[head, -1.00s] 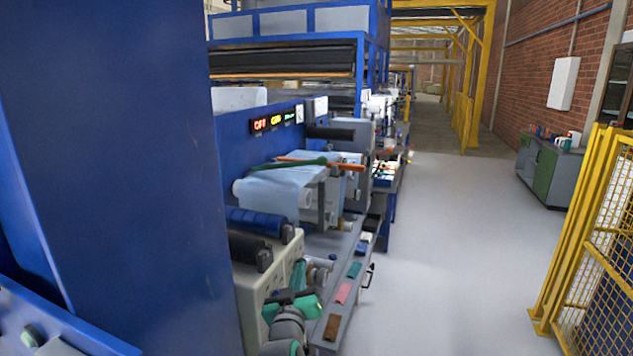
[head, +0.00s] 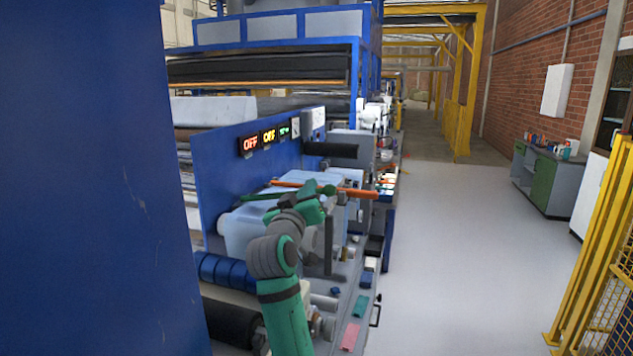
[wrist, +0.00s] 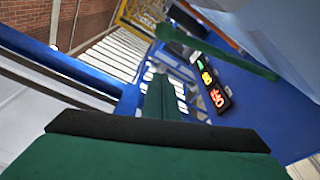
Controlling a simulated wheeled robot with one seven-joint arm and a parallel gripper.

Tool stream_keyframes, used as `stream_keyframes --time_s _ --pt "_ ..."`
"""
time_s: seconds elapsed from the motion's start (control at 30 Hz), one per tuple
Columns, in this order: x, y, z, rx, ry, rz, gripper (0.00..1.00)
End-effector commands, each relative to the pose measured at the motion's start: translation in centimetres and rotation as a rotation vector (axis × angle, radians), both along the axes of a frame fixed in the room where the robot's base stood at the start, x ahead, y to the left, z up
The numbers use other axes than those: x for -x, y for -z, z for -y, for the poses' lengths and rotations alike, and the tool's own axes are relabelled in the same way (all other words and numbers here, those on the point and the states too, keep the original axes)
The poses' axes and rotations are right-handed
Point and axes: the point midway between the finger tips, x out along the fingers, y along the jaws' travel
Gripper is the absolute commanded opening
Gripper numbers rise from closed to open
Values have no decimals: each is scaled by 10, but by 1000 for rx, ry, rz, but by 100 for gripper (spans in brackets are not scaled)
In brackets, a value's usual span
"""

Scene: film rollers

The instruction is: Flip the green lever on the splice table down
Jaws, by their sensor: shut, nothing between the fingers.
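The green lever (head: 262,197) lies nearly level across the splice table (head: 237,228), beside an orange lever (head: 352,192). My gripper (head: 309,188) is at the lever's right-hand part and hides some of it. In the wrist view the lever (wrist: 235,61) runs from a round knob at upper left down to the right. My gripper's green fingers (wrist: 164,90) are shut and empty there, below the knob in the picture. I cannot tell whether they touch the lever.
Lit red, yellow and green signs (head: 268,137) sit on the blue panel behind the table. Blue rollers (head: 226,270) are at lower left. A large blue column (head: 85,180) fills the left. The grey floor (head: 460,250) at right is clear up to a yellow fence (head: 600,240).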

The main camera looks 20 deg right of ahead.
Motion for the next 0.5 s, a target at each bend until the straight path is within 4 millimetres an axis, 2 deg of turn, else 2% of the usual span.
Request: stream_keyframes --time_s 0.17,0.5 --pt "-11 -4 10 1 5 2 0" --pt "-59 -12 38 2 4 0 0"
